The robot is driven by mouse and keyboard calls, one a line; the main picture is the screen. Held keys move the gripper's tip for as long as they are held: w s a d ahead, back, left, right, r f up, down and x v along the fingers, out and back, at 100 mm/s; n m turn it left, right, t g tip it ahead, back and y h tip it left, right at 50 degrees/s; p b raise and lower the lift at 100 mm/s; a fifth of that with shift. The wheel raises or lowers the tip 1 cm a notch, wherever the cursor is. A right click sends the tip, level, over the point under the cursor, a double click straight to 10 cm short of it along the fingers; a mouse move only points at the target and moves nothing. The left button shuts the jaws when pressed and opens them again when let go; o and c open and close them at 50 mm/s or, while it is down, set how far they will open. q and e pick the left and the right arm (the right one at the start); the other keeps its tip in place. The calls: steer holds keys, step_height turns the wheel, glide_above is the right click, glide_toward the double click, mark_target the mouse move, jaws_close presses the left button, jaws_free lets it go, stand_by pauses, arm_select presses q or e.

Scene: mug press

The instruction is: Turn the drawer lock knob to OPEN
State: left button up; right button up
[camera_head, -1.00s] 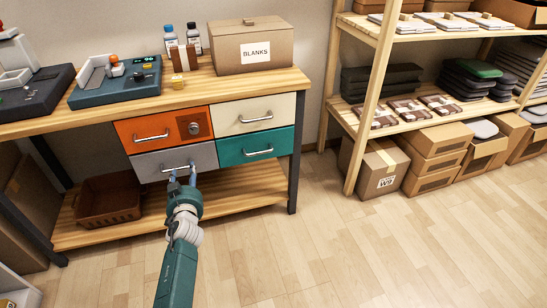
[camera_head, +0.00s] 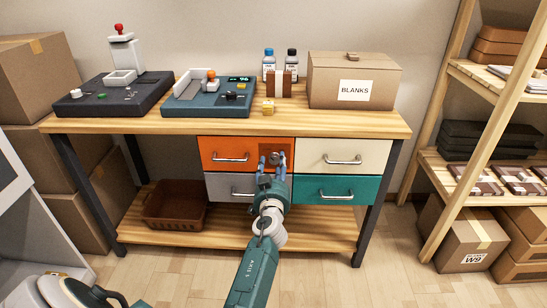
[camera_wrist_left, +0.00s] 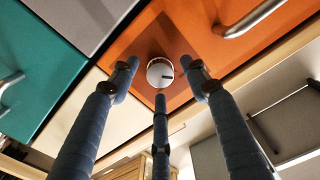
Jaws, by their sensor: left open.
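The round silver lock knob (camera_head: 277,158) sits on a brown plate at the right end of the orange drawer (camera_head: 222,143). In the left wrist view the knob (camera_wrist_left: 160,72) shows a short dark mark at its edge. My left gripper (camera_head: 270,165) is open in front of the knob, its fingers pointing at it. In the left wrist view the three fingers (camera_wrist_left: 162,82) are spread around the knob, with nothing visibly held. I cannot tell whether any fingertip touches the plate. The orange drawer is shut. My right gripper is not in view.
The orange drawer's handle (camera_head: 231,157) is left of the knob. The cream drawer (camera_head: 343,151) is to the right, with grey (camera_head: 222,185) and teal (camera_head: 329,188) drawers below. The wooden worktop (camera_head: 240,123) overhangs above. A brown basket (camera_head: 174,206) stands on the lower shelf.

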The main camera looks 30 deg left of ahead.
arm_select(q)
steer(key=shift+w+a, duration=0.1)
steer(key=shift+w, duration=0.05)
steer(key=c, duration=1.2)
